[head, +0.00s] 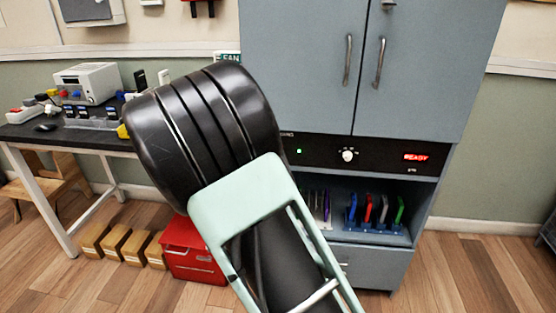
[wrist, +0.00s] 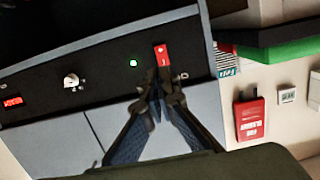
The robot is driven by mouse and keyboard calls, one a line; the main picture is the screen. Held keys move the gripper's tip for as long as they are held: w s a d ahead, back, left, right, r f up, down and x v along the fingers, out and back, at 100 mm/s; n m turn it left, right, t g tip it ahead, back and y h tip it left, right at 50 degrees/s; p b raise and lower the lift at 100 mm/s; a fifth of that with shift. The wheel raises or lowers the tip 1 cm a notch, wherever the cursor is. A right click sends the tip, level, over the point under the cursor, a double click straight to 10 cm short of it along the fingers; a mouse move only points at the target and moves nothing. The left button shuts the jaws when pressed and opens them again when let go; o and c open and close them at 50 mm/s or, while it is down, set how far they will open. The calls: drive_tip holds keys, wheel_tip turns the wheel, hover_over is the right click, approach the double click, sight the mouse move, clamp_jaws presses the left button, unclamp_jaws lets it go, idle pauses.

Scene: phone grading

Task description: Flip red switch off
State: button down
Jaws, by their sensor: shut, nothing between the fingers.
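The red switch (wrist: 161,54) is a small red rocker near the right end of the black control panel (wrist: 105,80) in the wrist view. My gripper (wrist: 154,78) is shut and empty, its fingertips just below the switch in the picture. I cannot tell whether they touch it. A green light (wrist: 133,63) glows to the left of the switch. In the head view the panel (head: 320,155) shows a lit green light, a white knob (head: 348,155) and a red READY display (head: 416,157). There the switch and my gripper are hidden behind my arm.
The grey cabinet (head: 420,70) holds coloured phones in a rack (head: 375,228) below the panel. A workbench (head: 60,135) is at the far left. A red wall box (wrist: 250,118) hangs beside the cabinet.

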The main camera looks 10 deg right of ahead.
drive_tip(key=b+x, duration=0.3)
drive_tip(key=x, duration=0.9)
drive_tip(key=shift+w+d, duration=0.2)
drive_tip(key=shift+w, duration=0.15)
